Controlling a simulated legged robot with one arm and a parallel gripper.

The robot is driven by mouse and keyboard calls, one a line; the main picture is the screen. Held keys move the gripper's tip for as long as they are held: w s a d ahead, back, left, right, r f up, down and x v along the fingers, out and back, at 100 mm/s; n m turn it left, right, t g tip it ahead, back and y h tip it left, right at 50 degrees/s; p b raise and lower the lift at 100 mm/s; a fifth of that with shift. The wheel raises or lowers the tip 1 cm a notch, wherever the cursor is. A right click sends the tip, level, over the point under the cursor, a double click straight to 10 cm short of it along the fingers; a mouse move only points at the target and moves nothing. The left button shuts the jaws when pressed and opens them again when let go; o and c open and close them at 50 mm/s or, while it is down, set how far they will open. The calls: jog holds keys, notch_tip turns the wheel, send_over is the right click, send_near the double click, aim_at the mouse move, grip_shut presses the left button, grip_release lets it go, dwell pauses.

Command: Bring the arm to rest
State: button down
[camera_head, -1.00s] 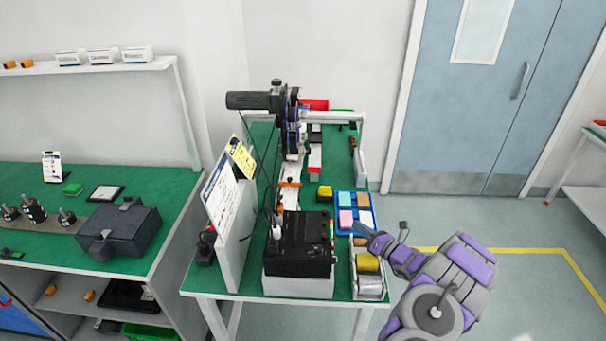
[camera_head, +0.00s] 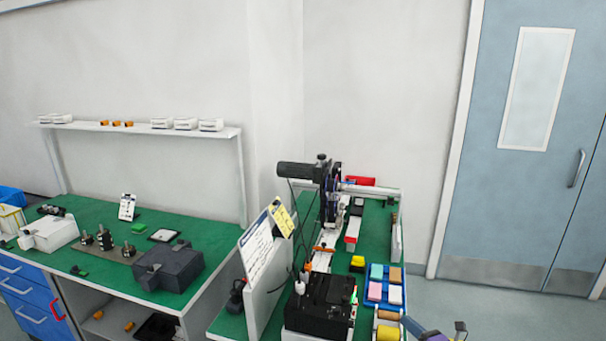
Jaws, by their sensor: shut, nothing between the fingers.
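My gripper (camera_head: 414,326) shows only in part at the bottom edge, right of centre. Its blue tip is beside the right front corner of the narrow green-topped bench (camera_head: 232,325), near the small parts tray. It is shut and I see nothing held in it. The rest of my arm is cut off below the frame; a small dark and purple piece of it shows to the right of the tip.
The bench carries a black coder machine (camera_head: 320,302), a white sign board (camera_head: 262,265) and a blue tray with coloured blocks (camera_head: 376,291). A longer green-topped bench (camera_head: 205,237) stands at left. Blue doors (camera_head: 535,200) and open floor (camera_head: 480,300) are at right.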

jog(key=s+a+r+n+g+y, duration=0.3)
jog(key=a+r+n+g+y, duration=0.2)
jog(key=a+r+n, duration=0.55)
jog(key=s+a+r+n+g, duration=0.4)
jog(key=s+a+g, duration=0.15)
jog(key=a, duration=0.45)
jog(key=s+a+r+n+g, duration=0.45)
jog(key=s+a, duration=0.25)
jog(key=a, duration=0.2)
jog(key=s+n+g+h, duration=0.4)
jog(key=s+n+h, duration=0.55)
jog(key=s, duration=1.25)
jog(key=s+d+n+t+h, duration=0.1)
jog(key=s+d+n+h, duration=0.4)
jog(key=s+d, duration=0.6)
jog(key=shift+r+n+t, duration=0.25)
jog(key=shift+n+t, duration=0.15)
jog(key=shift+n, duration=0.35)
jog(key=shift+h, duration=0.25)
